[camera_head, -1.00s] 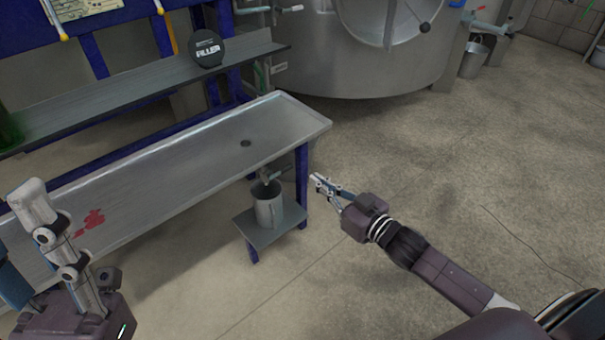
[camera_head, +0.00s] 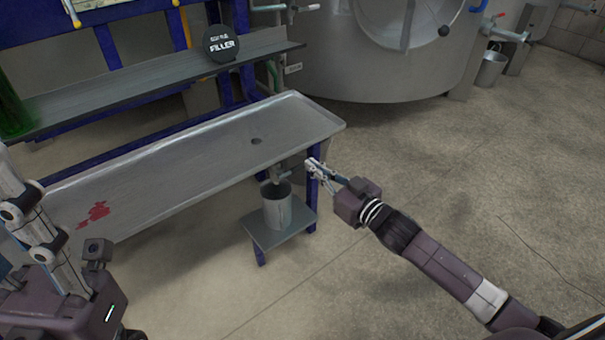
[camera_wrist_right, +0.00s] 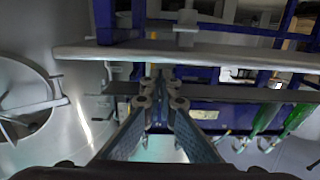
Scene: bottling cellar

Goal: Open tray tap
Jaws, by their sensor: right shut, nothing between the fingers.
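The metal tray (camera_head: 215,160) is a long shallow table-like trough with a dark drain hole. The tray tap (camera_head: 279,176) hangs under its right end, above a metal jug (camera_head: 278,209). My right gripper (camera_head: 311,165) is shut and empty, just right of the tap at the tray's right end, apart from it as far as I can see. In the right wrist view, which looks upside down, the shut fingertips (camera_wrist_right: 160,73) point toward the tray edge (camera_wrist_right: 225,53); a grey fitting (camera_wrist_right: 187,28), likely the tap, shows beyond it.
The jug stands on a small low shelf (camera_head: 262,236). Blue legs (camera_head: 306,180) support the tray. A grey upper shelf (camera_head: 140,88) carries a round black filler sign (camera_head: 220,43). A large steel tank (camera_head: 375,70) stands behind. The floor at right is clear.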

